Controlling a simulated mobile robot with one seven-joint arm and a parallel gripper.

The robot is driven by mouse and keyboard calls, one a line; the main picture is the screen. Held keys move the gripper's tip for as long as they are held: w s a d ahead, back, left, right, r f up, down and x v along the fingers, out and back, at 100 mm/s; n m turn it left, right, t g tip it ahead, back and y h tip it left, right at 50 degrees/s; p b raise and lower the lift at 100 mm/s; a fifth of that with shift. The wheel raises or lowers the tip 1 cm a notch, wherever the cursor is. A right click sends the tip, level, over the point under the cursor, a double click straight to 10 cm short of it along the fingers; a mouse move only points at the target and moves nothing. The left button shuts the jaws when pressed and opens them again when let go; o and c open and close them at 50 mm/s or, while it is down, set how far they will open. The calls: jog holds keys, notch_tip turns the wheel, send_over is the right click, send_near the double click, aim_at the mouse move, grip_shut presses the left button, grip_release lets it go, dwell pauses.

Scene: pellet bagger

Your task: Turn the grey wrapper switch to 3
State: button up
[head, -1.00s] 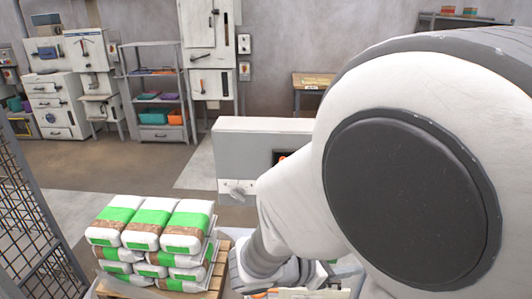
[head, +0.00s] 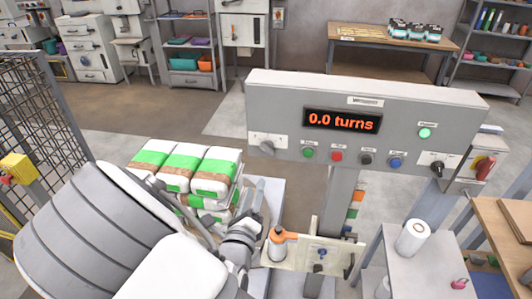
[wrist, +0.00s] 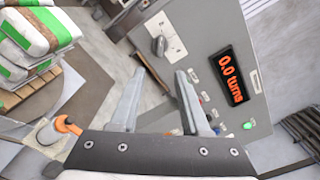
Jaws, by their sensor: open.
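The grey wrapper panel (head: 365,100) stands in the middle of the head view, its orange display reading 0.0 turns. A grey rotary knob on a white plate (head: 267,147) sits at its left end; a black knob (head: 437,167) sits at its right end. The grey knob also shows in the wrist view (wrist: 159,46), ahead of the fingertips. Its scale marks are too small to read. My gripper (wrist: 159,76) is open and empty, apart from the knob. In the head view my gripper (head: 257,192) is below the panel's left end.
Stacked bags (head: 190,168) on a pallet stand left of the panel. An orange-topped object (head: 279,240) sits on a small shelf (head: 318,256) below the panel. A side table with a white roll (head: 411,237) is at right. A mesh fence (head: 45,115) is at left.

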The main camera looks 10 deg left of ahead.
aim_at(266, 152)
jog(key=w+p, duration=0.1)
jog(key=w, duration=1.3)
jog(key=shift+w+d, duration=0.15)
jog(key=shift+w, duration=0.25)
grip_shut()
